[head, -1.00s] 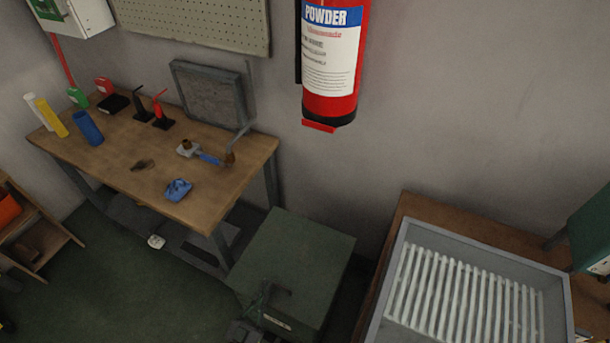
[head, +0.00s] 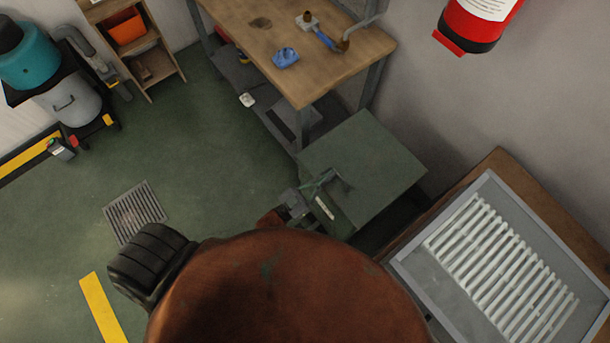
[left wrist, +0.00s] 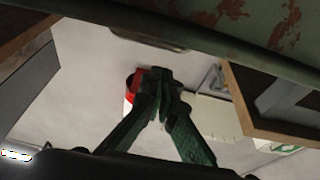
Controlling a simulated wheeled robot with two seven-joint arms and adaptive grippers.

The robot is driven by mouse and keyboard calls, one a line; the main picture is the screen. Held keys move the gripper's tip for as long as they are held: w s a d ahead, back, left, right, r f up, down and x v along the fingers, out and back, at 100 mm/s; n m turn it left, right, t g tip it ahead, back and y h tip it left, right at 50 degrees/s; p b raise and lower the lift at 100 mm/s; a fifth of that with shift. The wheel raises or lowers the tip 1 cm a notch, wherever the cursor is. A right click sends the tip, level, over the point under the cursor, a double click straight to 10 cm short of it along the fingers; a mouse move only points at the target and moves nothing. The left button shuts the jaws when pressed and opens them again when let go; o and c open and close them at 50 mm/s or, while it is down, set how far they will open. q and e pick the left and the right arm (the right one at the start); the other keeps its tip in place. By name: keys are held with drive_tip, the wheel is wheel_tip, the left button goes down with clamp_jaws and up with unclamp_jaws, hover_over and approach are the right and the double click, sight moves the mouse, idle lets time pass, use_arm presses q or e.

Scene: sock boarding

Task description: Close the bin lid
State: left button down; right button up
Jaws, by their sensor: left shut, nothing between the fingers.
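The green bin (head: 365,165) stands between the workbench and the rack table in the head view. Its square lid looks flat on top, with a pale label near its front edge; whether it is fully down I cannot tell. My left gripper (head: 330,180) is shut and empty over the front part of the lid; contact is unclear. In the left wrist view, the gripper (left wrist: 160,80) shows its fingers together. A worn green surface with rust patches (left wrist: 230,12), probably the bin, crosses the top of that view. My right gripper is not in view.
A wooden workbench (head: 290,85) with tools stands behind the bin to the left. A grey tray with white bars (head: 400,262) lies at right. A fire extinguisher (head: 475,22) hangs on the wall. The green floor at left is open around a drain grate (head: 135,211).

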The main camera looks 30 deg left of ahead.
use_arm(q)
wheel_tip(320, 180, up, 2)
drive_tip(key=shift+s+r+p, duration=0.1)
drive_tip(key=shift+s+p, duration=0.05)
drive_tip(key=shift+p, duration=0.25)
drive_tip(key=s+a+f, duration=0.3)
drive_tip(key=s+f, duration=0.2)
drive_tip(key=s, duration=0.2)
drive_tip(key=shift+s+a+f, duration=0.3)
drive_tip(key=shift+s, duration=0.1)
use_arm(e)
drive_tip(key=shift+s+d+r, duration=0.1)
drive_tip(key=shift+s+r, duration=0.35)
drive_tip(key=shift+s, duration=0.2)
